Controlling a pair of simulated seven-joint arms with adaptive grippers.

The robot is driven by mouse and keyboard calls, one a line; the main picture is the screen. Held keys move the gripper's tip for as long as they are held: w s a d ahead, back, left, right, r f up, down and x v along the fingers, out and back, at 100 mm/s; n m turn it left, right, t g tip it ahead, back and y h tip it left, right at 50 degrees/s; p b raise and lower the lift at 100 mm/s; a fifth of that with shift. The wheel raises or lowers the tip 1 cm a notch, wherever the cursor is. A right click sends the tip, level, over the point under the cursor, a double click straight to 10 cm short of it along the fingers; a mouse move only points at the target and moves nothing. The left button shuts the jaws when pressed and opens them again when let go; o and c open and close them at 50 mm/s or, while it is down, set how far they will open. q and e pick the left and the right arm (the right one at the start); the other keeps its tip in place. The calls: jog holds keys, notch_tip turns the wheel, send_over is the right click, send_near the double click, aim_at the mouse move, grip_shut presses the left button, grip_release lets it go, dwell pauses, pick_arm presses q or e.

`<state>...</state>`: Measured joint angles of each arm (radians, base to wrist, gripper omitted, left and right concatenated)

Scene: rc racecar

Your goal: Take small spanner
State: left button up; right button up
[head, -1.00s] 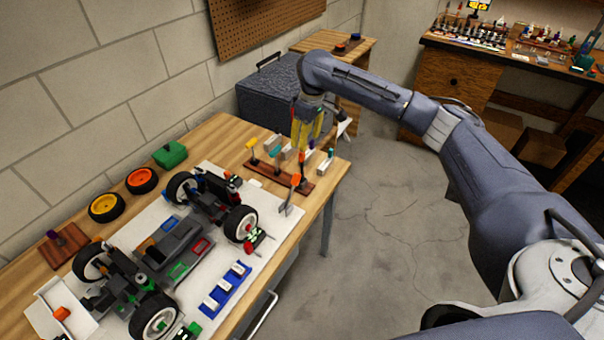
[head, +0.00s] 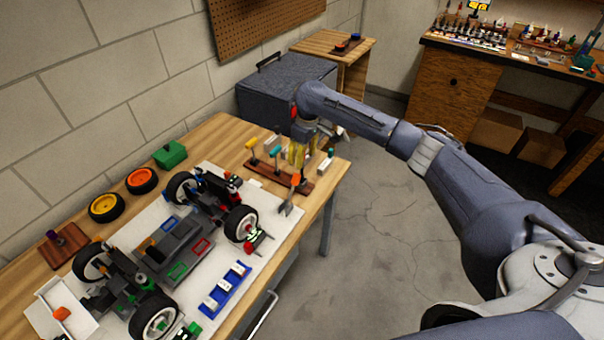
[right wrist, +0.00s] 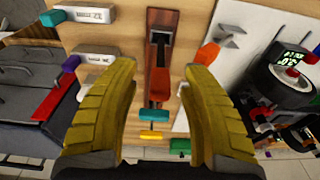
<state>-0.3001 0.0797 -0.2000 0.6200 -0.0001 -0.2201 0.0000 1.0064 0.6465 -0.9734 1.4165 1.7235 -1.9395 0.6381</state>
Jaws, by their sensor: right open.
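A reddish-brown wooden tool rack (head: 264,176) stands on the table with upright tools, among them a yellow-handled one (head: 251,144) and a teal-handled one (head: 275,152). An orange-handled tool (head: 295,179) with a grey forked end (head: 286,209) is at its near side. I cannot tell which tool is the small spanner. My right gripper (head: 298,155) is open and low over the far right part of the rack. In the right wrist view its yellow fingers (right wrist: 150,105) stand apart, with the rack (right wrist: 157,78), teal handle (right wrist: 154,115) and yellow handle (right wrist: 150,137) between them. My left gripper is out of view.
Pale blocks with coloured ends (right wrist: 93,57) lie beside the rack. The model car (head: 180,250) fills the white mat left of it. The table's right edge is close.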

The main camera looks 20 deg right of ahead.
jog(key=shift+c, duration=0.3)
grip_shut()
dwell(0.6)
